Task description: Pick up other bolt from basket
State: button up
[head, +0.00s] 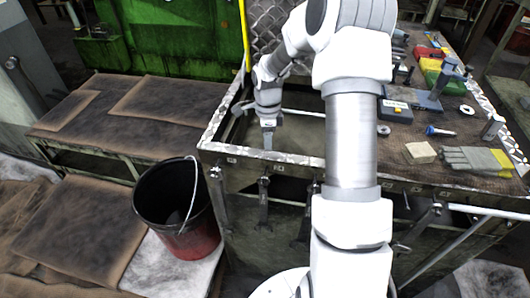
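My gripper (268,137) points down at the left part of the metal-framed workbench, over an open recess behind its front rail. It is small here, and I cannot tell whether its fingers are open or shut or hold anything. The recess (300,128) may be the basket; my arm hides part of it, and no bolt can be made out inside. A bolt-like piece with a blue end (439,131) lies on the worktop to the right of my arm.
A black and red bucket (190,238) stands left of the bench. Gloves (475,160), a small block (420,152), a blue box (396,110) and tools crowd the right worktop. The metal front rail (290,159) runs close to my gripper. Low brown-topped tables (120,115) stand at left.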

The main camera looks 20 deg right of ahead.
jog(key=shift+f, duration=0.25)
grip_shut()
jog(key=shift+r, duration=0.15)
